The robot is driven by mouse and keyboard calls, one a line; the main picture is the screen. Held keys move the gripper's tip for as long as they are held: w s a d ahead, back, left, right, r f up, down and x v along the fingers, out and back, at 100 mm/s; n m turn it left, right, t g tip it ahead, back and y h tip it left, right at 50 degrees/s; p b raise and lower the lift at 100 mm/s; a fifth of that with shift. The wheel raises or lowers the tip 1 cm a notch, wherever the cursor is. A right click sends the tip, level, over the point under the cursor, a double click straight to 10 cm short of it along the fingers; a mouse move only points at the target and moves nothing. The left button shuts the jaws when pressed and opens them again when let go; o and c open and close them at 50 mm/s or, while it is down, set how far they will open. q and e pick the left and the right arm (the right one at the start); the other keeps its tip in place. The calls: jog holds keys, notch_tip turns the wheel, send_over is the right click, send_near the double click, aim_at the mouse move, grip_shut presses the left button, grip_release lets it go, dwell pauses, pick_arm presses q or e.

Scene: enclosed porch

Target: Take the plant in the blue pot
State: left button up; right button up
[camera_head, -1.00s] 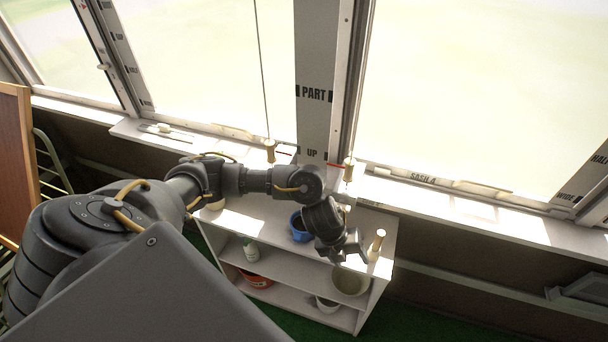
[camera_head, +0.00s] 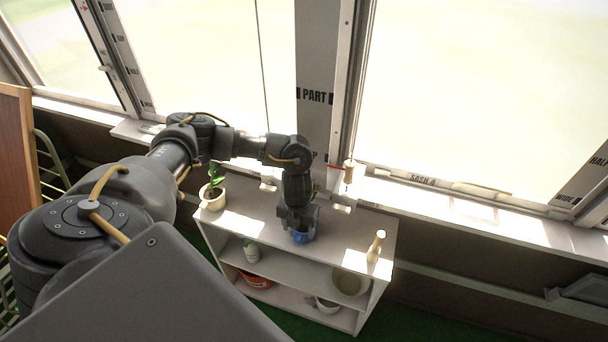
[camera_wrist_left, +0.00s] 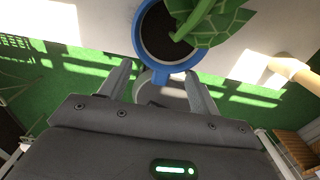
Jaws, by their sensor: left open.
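The blue pot (camera_head: 303,238) stands on the top of a white shelf unit, mostly hidden behind my left gripper (camera_head: 298,218) in the head view. In the left wrist view the blue pot (camera_wrist_left: 141,42) shows its rim, dark soil and a green leafy plant (camera_wrist_left: 215,22). My left gripper (camera_wrist_left: 159,82) is open, its two fingers pointing at the near side of the pot with nothing held between them. Whether a finger touches the pot I cannot tell. My right gripper is not in view.
The white shelf unit (camera_head: 345,222) also bears a plant in a beige pot (camera_head: 213,198) at the left and a pale wooden object (camera_head: 376,246) at the right. Lower shelves hold a red pot (camera_head: 256,281) and other pots. Windows and a sill (camera_head: 470,208) stand behind.

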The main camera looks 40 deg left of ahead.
aim_at(299, 234)
pick_arm(q)
jog(key=shift+s+d+f+p, duration=0.1)
jog(key=shift+f+p, duration=0.1)
jog(key=shift+f, duration=0.75)
jog(key=shift+w+d+f+p, duration=0.1)
jog(key=shift+f+p, duration=0.1)
jog(key=shift+f, duration=0.7)
jog(key=shift+s+d+f+p, duration=0.1)
jog(key=shift+f+p, duration=0.1)
jog(key=shift+f, duration=0.75)
grip_shut()
jog(key=shift+r, duration=0.1)
